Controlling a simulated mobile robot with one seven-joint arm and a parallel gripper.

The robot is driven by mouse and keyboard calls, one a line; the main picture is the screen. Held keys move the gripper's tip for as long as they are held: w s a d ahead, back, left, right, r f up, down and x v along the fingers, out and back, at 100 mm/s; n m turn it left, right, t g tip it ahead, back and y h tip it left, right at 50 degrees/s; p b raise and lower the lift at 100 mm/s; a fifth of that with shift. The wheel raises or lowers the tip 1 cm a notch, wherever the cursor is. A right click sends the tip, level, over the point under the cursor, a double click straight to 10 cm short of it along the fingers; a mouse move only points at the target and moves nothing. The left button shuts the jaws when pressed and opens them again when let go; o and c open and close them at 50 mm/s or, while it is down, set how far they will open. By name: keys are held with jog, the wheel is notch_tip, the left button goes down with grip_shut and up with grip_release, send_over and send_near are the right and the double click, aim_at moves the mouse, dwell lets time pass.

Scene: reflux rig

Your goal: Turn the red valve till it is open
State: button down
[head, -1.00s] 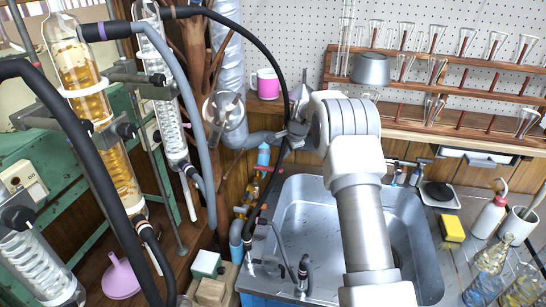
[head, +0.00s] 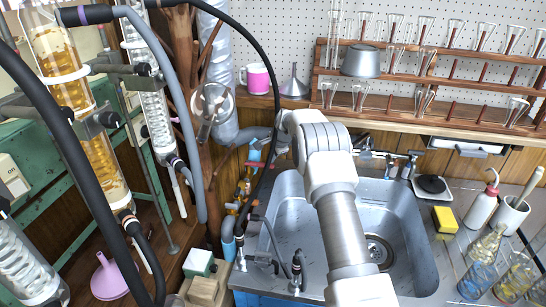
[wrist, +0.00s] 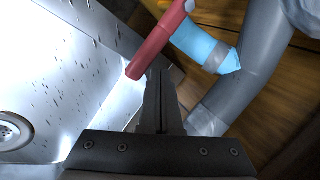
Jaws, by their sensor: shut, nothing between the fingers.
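The red valve handle (wrist: 158,38) is a long red bar in the wrist view, slanting from the top edge down to the left, beside a light blue pipe (wrist: 205,45). In the head view the red valve (head: 254,164) is small, at the pipes left of the sink. My gripper (wrist: 160,78) is shut and empty, its fingertips close to the lower end of the red bar. I cannot tell whether they touch. In the head view my arm mostly hides the gripper. Whether the valve is open cannot be told.
The steel sink (head: 408,235) lies below and right of my arm, with its drain (wrist: 12,130) in the wrist view. A thick grey pipe (wrist: 262,70) runs close on the right. A black hose (head: 268,60) hangs near the pipes. A funnel (head: 295,84) stands on the shelf behind.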

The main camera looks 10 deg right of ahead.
aim_at(269, 166)
jog(key=shift+s+a+f+b, duration=0.2)
jog(key=shift+s+f+b, duration=0.2)
jog(key=shift+s, duration=0.3)
jog(key=shift+s+a, duration=0.2)
jog(key=shift+s, duration=0.25)
jog(key=shift+s+a, duration=0.2)
jog(key=shift+s, duration=0.25)
jog(key=shift+s+a, duration=0.65)
jog(key=shift+a, duration=0.6)
jog(key=shift+s+a, duration=0.7)
jog(key=shift+a, duration=0.5)
jog(key=shift+s+a, duration=0.65)
jog(key=shift+a, duration=0.6)
jog(key=shift+d+r+p, duration=0.2)
jog(key=shift+r+p, duration=0.2)
jog(key=shift+r, duration=0.35)
jog(key=shift+d+r+p, duration=0.15)
jog(key=shift+r+p, duration=0.2)
jog(key=shift+r, duration=0.4)
jog(key=shift+d+r+p, duration=0.2)
jog(key=shift+r+p, duration=0.2)
jog(key=shift+r, duration=0.35)
